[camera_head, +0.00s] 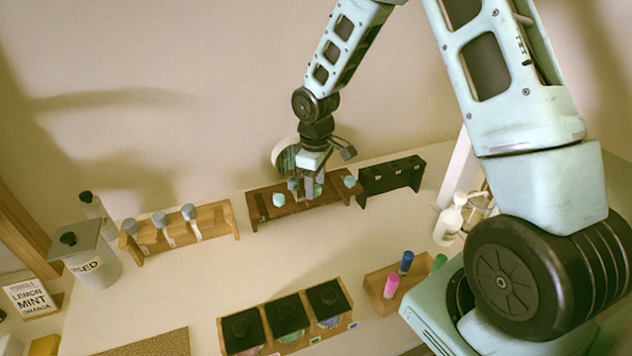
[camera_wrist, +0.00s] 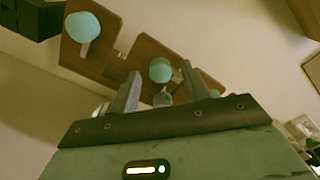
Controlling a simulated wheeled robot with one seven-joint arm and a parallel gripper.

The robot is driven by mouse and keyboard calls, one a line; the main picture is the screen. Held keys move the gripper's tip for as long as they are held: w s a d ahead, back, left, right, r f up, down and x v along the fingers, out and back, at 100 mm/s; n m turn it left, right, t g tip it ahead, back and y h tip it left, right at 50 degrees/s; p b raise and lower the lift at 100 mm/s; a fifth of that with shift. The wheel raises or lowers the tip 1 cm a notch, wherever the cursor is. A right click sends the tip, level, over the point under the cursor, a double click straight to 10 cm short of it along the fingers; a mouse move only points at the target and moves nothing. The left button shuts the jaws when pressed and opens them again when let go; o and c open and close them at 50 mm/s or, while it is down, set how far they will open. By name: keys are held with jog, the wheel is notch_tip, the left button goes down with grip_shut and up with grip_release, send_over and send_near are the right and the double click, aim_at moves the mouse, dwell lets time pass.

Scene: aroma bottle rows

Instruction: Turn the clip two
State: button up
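A dark brown rack (camera_head: 265,213) stands near the back wall, with teal round-topped pieces at its left (camera_head: 278,199) and right (camera_head: 349,181). My gripper (camera_head: 302,193) points down over its middle and hides part of it. In the wrist view the rack (camera_wrist: 140,52) shows with one teal top (camera_wrist: 82,27) at upper left. Another teal top (camera_wrist: 160,70) shows between my two separated fingers, with a gap on each side. A smaller grey-teal piece (camera_wrist: 162,99) also shows between them. I cannot make out which part is the clip.
A black rack (camera_head: 390,178) stands close right; a light wooden rack (camera_head: 215,220) with grey-topped tubes stands left. In front are a wooden tray (camera_head: 312,341) of dark-lidded jars and a small holder (camera_head: 374,283) with coloured tubes. A white bottle (camera_head: 449,222) stands right. The middle table is clear.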

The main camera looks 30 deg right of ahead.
notch_tip(320, 180, up, 17)
jog(key=b, duration=0.3)
jog(key=shift+r, duration=0.2)
dwell(0.6)
jog(key=s+a+f+n+b, duration=0.1)
jog(key=s+a+f+b, duration=0.3)
jog(key=s+a, duration=0.95)
jog(key=s+a+f, duration=0.3)
jog(key=s, duration=0.4)
jog(key=s+a+f, duration=0.3)
jog(key=s, duration=0.4)
jog(key=shift+s+a+y+b, duration=0.15)
jog(key=shift+y+b, duration=0.15)
